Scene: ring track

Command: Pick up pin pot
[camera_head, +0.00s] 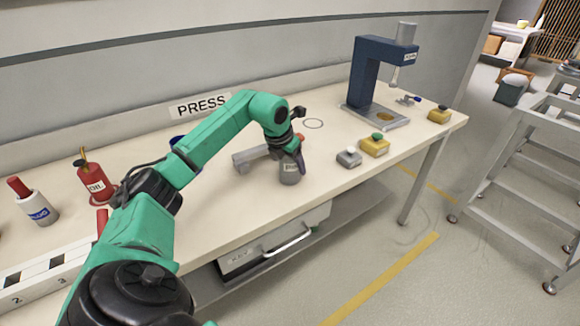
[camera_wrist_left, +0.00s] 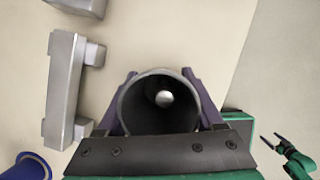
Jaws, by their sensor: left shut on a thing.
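The pin pot (camera_head: 290,174) is a grey cylinder with a small label, upright near the front edge of the bench. My left gripper (camera_head: 292,156) is shut on it from above and hides part of its upper side. In the left wrist view the pot's round open mouth (camera_wrist_left: 160,78) lies between the two fingers, with a bright round spot inside its dark interior. I cannot tell whether its base touches the bench. My right gripper (camera_wrist_left: 274,142) is small at the lower right of the left wrist view, its fingers apart and empty.
A grey metal block (camera_head: 252,158) lies just left of the pot. The blue press (camera_head: 370,75) stands at the back right, with yellow (camera_head: 374,146) and grey (camera_head: 349,157) button boxes in front. A red oil bottle (camera_head: 92,181) and white bottle (camera_head: 36,205) stand at the left.

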